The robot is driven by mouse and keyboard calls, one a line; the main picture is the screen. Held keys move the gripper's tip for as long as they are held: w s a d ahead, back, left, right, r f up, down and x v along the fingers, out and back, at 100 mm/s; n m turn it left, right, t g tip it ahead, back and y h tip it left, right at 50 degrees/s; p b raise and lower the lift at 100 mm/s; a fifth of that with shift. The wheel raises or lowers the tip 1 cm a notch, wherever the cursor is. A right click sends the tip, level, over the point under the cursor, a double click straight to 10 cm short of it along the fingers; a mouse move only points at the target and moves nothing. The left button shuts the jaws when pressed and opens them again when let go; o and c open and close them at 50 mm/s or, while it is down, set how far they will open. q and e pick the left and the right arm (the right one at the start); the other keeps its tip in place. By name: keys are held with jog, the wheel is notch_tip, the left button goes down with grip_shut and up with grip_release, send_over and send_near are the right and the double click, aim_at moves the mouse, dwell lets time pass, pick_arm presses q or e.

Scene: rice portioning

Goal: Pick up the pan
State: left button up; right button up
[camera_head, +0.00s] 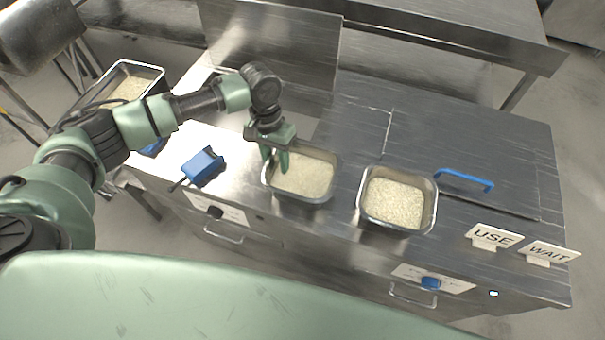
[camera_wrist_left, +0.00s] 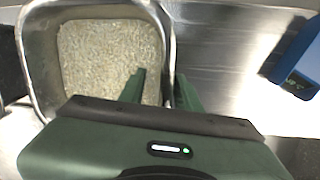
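Three metal pans of rice show in the head view: the middle pan (camera_head: 318,197) on the steel counter, the right pan (camera_head: 397,229) beside it, and a pan at the far left (camera_head: 150,70). My left gripper (camera_head: 276,164) is at the left rim of the middle pan, pointing down. In the left wrist view this pan (camera_wrist_left: 32,55) has its rim between the fingers of my left gripper (camera_wrist_left: 161,88). One finger is inside over the rice and the other is outside. The fingers are apart, with visible gaps to the rim. My right gripper is not in view.
A blue scale-like device (camera_head: 203,165) lies left of the middle pan; its blue edge shows in the left wrist view (camera_wrist_left: 300,60). A lid with a blue handle (camera_head: 464,180) is at the right, near the USE (camera_head: 494,237) and WAIT (camera_head: 549,252) signs.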

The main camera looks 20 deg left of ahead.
pick_arm(q)
jog(key=shift+s+f, duration=0.1)
jog(key=shift+f, duration=0.3)
grip_shut()
jog(key=shift+r, duration=0.1)
dwell(1.0)
jog(key=shift+r, duration=0.1)
